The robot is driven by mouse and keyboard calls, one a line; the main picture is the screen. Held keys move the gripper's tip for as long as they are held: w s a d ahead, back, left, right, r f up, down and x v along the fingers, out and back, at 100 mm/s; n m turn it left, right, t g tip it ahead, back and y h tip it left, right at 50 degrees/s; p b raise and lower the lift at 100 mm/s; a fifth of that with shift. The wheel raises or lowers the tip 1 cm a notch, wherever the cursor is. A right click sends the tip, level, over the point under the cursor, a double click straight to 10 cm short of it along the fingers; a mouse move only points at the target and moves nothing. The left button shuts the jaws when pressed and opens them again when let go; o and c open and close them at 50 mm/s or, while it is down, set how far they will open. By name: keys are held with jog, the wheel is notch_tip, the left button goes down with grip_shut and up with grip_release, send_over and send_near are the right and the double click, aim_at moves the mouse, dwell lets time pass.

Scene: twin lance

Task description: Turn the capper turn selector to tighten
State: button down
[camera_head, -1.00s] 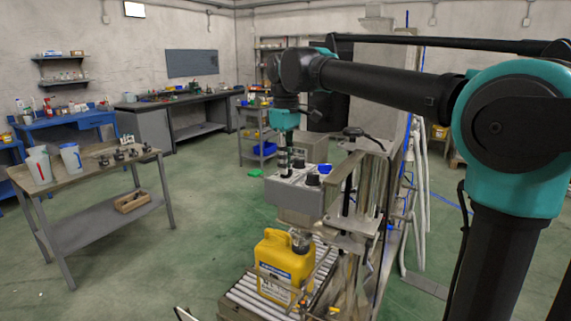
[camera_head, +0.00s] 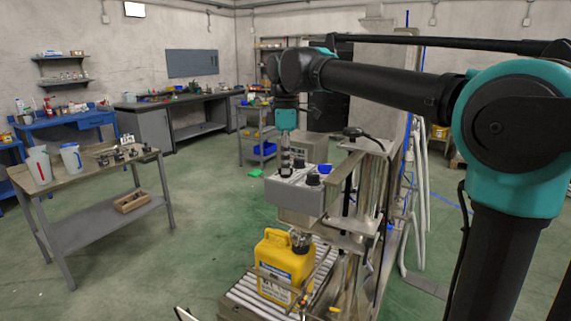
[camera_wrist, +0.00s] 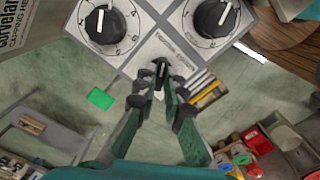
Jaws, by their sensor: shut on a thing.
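The grey capper control box (camera_head: 295,200) stands above the conveyor in the head view. In the wrist view its panel (camera_wrist: 150,50) carries two round dials, a left dial (camera_wrist: 104,22) and a right dial (camera_wrist: 216,18), with white pointers. The small dark turn selector (camera_wrist: 162,68) sits at the panel's near corner. My gripper (camera_wrist: 162,78) points at it from above and is shut on it. The fingers hide part of it, and the printed label beside it is too small to read. In the head view my gripper (camera_head: 286,172) touches down at the box's left end.
A yellow jug (camera_head: 283,268) stands on the roller conveyor (camera_head: 240,298) below the box, under the capper's metal frame (camera_head: 355,215). A workbench (camera_head: 75,180) with jugs stands at left. The green floor between them is open.

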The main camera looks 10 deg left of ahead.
jog(key=c, duration=1.6)
grip_release()
jog(key=shift+r, duration=0.15)
notch_tip(320, 180, up, 12)
jog(key=shift+f, duration=0.1)
jog(key=shift+s, duration=0.1)
